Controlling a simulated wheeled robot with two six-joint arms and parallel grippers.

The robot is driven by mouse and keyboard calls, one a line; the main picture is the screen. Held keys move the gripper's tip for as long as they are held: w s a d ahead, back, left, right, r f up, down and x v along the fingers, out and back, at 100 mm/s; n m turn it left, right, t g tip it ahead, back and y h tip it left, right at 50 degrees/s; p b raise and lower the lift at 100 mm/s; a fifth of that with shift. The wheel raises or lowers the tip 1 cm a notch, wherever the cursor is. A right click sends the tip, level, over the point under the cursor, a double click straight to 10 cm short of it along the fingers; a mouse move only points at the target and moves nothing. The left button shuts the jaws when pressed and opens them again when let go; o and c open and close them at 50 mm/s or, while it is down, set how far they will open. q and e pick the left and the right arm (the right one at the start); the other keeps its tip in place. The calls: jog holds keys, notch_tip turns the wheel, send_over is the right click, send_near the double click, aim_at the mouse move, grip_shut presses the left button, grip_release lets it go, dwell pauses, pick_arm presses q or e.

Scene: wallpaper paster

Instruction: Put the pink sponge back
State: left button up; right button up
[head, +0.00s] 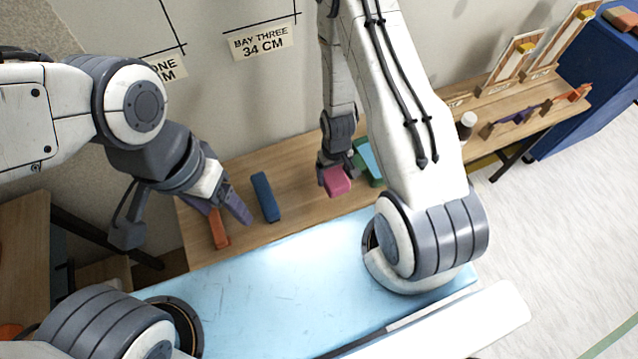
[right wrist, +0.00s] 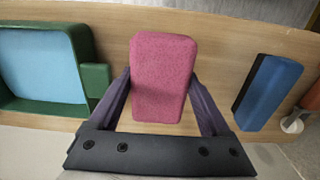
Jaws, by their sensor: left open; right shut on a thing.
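The pink sponge (head: 338,182) is between the fingers of my right gripper (head: 334,180), over the wooden table between a blue block and a green tray. In the right wrist view the sponge (right wrist: 163,75) sits lengthwise between the two purple fingers of that gripper (right wrist: 165,95), which is shut on it. I cannot tell whether its underside touches the table. My right arm partly hides the green tray.
The blue block (head: 265,197) lies on the wooden table (head: 300,205), and shows in the wrist view (right wrist: 268,92). The green tray (head: 362,166) with a light blue inside shows too (right wrist: 88,85). A light blue surface (head: 290,280) is in front.

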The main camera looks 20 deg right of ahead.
jog(key=a+f, duration=0.1)
jog(key=w+a, duration=0.1)
jog(key=a+f, duration=0.1)
jog(key=shift+w+a+f, duration=0.35)
jog(key=shift+f, duration=1.85)
jog(key=o, duration=1.2)
notch_tip(320, 180, up, 12)
notch_tip(320, 180, up, 9)
jog(key=n+p, duration=0.1)
jog(key=n, duration=0.1)
send_over(319, 190)
jog(key=a, duration=0.5)
jog(key=s+a+r+n, duration=0.1)
jog(key=s+a+r, duration=0.1)
jog(key=s+r, duration=0.4)
jog(key=s+a+r+n, duration=0.2)
jog(key=s+a+r, duration=0.1)
jog(key=s+r, duration=0.3)
jog(key=s+a+r+n+y, duration=0.1)
jog(key=s+a+r+n, duration=0.1)
jog(key=s+r, duration=0.4)
jog(key=shift+a+r, duration=0.25)
jog(key=shift+r, duration=0.5)
